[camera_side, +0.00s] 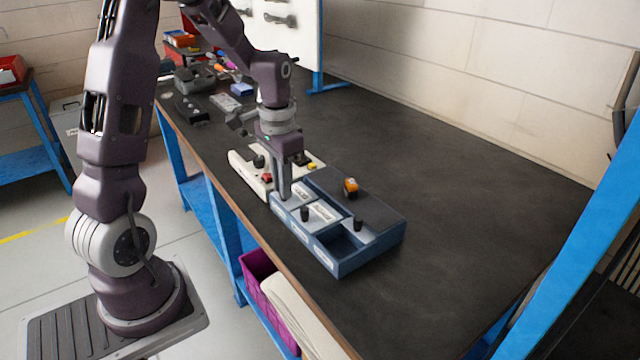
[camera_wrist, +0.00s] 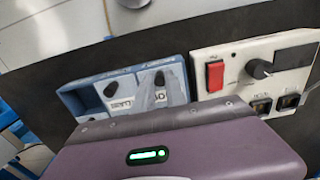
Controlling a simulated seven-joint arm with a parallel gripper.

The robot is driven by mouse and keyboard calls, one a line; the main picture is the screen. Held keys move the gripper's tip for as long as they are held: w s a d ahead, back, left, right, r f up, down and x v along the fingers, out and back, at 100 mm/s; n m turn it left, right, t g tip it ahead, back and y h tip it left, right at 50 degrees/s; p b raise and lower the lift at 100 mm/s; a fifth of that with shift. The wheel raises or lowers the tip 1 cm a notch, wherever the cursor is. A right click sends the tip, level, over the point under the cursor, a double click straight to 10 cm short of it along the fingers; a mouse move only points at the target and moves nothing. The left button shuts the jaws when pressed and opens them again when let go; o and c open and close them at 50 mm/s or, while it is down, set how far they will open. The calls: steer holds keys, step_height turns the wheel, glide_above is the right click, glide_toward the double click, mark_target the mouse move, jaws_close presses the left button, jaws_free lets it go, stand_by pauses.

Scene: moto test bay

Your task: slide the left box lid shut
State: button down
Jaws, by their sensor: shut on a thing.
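A blue box (camera_side: 345,268) sits on the dark bench, with grey lids along its front part. A black knob (camera_side: 305,212) stands on the middle lid and another black knob (camera_side: 358,223) on the right lid. A compartment (camera_side: 340,243) beside the right knob is open. My gripper (camera_side: 284,196) points down at the box's left end, shut on what seems to be the left lid's knob, which the fingers hide.
A white control box (camera_side: 245,163) with a red switch (camera_side: 267,178) stands close behind my gripper, left of the blue box. The bench to the right is clear.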

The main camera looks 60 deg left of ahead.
steer(key=c, duration=1.5)
jaws_free()
steer(key=shift+r, duration=3.55)
steer(key=s+d+r+t, duration=0.2)
steer(key=s+d, duration=0.3)
steer(key=s+d+r+t, duration=0.1)
steer(key=s+d+r, duration=0.2)
steer(key=s+d, duration=0.2)
steer(key=s+d+r+t, duration=0.2)
steer(key=s+d, duration=0.3)
steer(key=s, duration=0.1)
steer(key=shift+s+d+r+t, duration=0.2)
steer(key=shift+s+d+t, duration=0.1)
steer(key=shift+d, duration=0.1)
